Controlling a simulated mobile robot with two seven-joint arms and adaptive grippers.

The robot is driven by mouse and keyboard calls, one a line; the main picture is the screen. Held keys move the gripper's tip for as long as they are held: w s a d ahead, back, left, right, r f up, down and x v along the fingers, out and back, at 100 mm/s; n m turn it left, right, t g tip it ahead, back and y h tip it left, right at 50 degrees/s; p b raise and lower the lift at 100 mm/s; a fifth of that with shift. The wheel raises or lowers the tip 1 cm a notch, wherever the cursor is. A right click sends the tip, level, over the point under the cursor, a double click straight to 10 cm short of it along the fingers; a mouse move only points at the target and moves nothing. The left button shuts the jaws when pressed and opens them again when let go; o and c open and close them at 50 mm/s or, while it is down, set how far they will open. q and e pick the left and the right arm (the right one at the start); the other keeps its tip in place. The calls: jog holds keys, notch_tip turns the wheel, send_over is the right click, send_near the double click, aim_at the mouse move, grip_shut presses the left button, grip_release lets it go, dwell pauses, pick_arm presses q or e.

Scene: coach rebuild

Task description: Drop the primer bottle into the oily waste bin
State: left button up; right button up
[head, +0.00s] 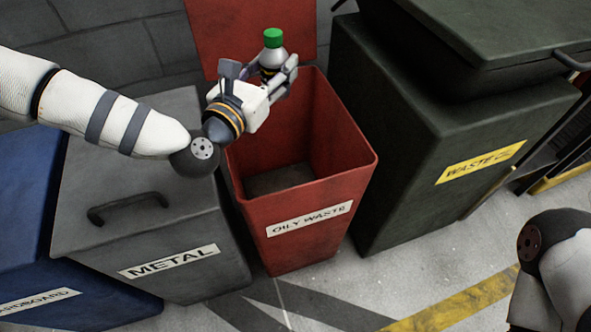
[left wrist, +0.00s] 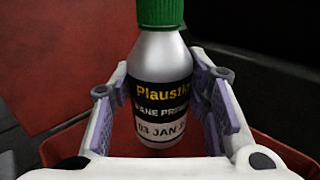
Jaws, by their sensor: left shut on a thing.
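The primer bottle (head: 271,56) is silver-grey with a green cap and a black label. My left gripper (head: 277,74) is shut on it and holds it upright above the back part of the red oily waste bin (head: 315,190). In the left wrist view the bottle (left wrist: 162,85) stands between the two purple-padded fingers (left wrist: 165,105). The bin is open, its red lid (head: 250,25) raised behind it, and the part of its floor I see looks bare. The gripper hides some of the bin's left rim. My right gripper is not in view.
A grey metal bin (head: 140,200) with a closed, handled lid stands to the left, with a blue cardboard bin (head: 60,305) beyond it. A dark waste bin (head: 430,130) stands to the right. Part of my right arm shows at lower right. Floor in front is clear.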

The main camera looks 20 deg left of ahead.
pick_arm(q)
jog(key=f+b, duration=0.2)
jog(key=f, duration=0.1)
jog(key=f+b, duration=0.2)
jog(key=f, duration=0.1)
jog(key=shift+s, duration=0.2)
jog(key=shift+r, duration=0.15)
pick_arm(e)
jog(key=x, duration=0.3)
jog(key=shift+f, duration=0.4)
pick_arm(q)
jog(key=o, duration=1.5)
jog(key=s, duration=0.4)
jog(key=s+a, duration=0.1)
jog(key=s, duration=0.3)
jog(key=s+a, duration=0.1)
jog(key=s, duration=0.2)
jog(key=shift+s+a, duration=0.2)
jog(key=shift+s, duration=0.2)
